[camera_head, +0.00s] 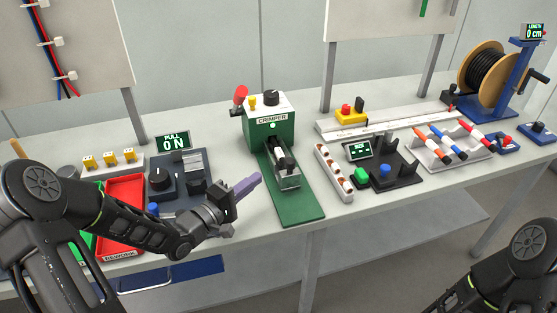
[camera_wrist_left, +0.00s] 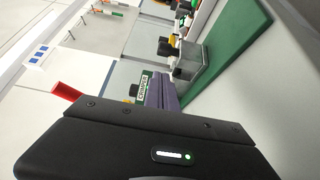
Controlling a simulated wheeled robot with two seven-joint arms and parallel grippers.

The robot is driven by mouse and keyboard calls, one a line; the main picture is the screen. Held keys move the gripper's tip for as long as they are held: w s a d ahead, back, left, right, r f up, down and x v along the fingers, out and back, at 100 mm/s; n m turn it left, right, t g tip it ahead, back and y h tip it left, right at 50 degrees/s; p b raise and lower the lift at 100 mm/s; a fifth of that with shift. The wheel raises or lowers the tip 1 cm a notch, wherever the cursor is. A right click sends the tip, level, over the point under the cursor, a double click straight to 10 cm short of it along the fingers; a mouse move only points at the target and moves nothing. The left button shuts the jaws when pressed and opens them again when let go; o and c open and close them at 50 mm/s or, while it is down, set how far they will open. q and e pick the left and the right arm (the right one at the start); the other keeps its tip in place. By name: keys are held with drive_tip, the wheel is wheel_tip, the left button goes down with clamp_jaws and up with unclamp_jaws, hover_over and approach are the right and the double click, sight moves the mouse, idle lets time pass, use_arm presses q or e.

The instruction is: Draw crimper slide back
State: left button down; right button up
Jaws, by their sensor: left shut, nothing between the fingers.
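The green crimper (camera_head: 258,135) stands at the middle of the bench, with a red-tipped lever, a yellow button and a black knob. Its grey slide (camera_head: 287,178) sits on the green base plate (camera_head: 302,207) in front of the body. In the left wrist view the slide (camera_wrist_left: 192,62) and plate (camera_wrist_left: 238,48) appear sideways. My left gripper (camera_head: 250,184), with purple fingers, is shut and empty, left of the slide and apart from it in the head view. The fingers (camera_wrist_left: 160,92) partly cover the crimper in the wrist view. My right gripper is out of view; only that arm shows.
Left of the crimper are a pull tester (camera_head: 172,141) reading "0 N" and a red rework tray (camera_head: 124,190). To its right are a white strip with holes (camera_head: 333,172), a dark station with green and blue buttons (camera_head: 400,171), and a cable spool (camera_head: 484,72).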

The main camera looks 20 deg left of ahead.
sight(287, 167)
use_arm(q)
drive_tip(key=p+x, duration=0.2)
drive_tip(key=x, duration=0.7)
drive_tip(key=shift+d, duration=0.1)
drive_tip(key=shift+w+d+f, duration=0.1)
drive_tip(key=shift+w+d, duration=0.15)
drive_tip(key=shift+w, duration=0.25)
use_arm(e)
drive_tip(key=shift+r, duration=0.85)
